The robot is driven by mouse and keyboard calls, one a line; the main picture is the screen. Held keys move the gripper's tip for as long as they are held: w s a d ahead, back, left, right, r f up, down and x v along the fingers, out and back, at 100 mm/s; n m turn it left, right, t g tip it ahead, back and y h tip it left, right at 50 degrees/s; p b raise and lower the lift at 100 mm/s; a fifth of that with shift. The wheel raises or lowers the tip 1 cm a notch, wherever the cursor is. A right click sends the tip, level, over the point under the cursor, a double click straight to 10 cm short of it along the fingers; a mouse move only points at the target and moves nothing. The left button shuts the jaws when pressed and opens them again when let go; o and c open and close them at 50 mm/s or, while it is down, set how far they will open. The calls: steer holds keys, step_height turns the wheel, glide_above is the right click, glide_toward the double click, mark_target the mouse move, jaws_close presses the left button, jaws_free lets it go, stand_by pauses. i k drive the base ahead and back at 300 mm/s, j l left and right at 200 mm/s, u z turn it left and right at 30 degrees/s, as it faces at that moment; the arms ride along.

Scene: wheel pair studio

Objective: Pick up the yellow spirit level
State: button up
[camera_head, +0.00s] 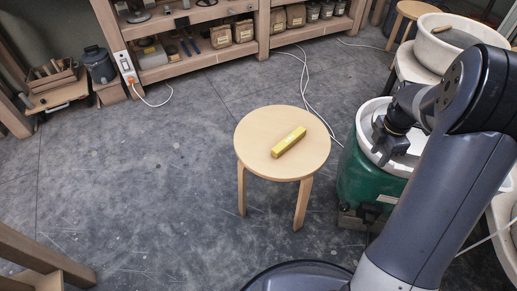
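The yellow spirit level (285,145) lies on the round top of a light wooden stool (255,130), a little right of the stool's middle. It is a short yellow bar set at a slant, with a pale patch on its top. My gripper (382,158) is at the right, in front of the green and white bucket, well apart from the level. It is small and dark here, and I cannot tell whether its fingers are open or shut. Nothing hides the level.
A green bucket with a white rim (358,180) stands close right of the stool. A wooden shelf unit (200,65) with bags and jars runs along the back. A white cable (306,85) lies on the floor behind the stool.

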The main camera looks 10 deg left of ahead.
mark_target(278, 150)
steer(key=i+l+u, duration=0.1)
steer(key=u, duration=0.3)
steer(key=i+l+u, duration=0.2)
steer(key=u, duration=0.25)
steer(key=i+l+u, duration=0.1)
steer(key=l+u, duration=0.15)
steer(key=u, duration=0.15)
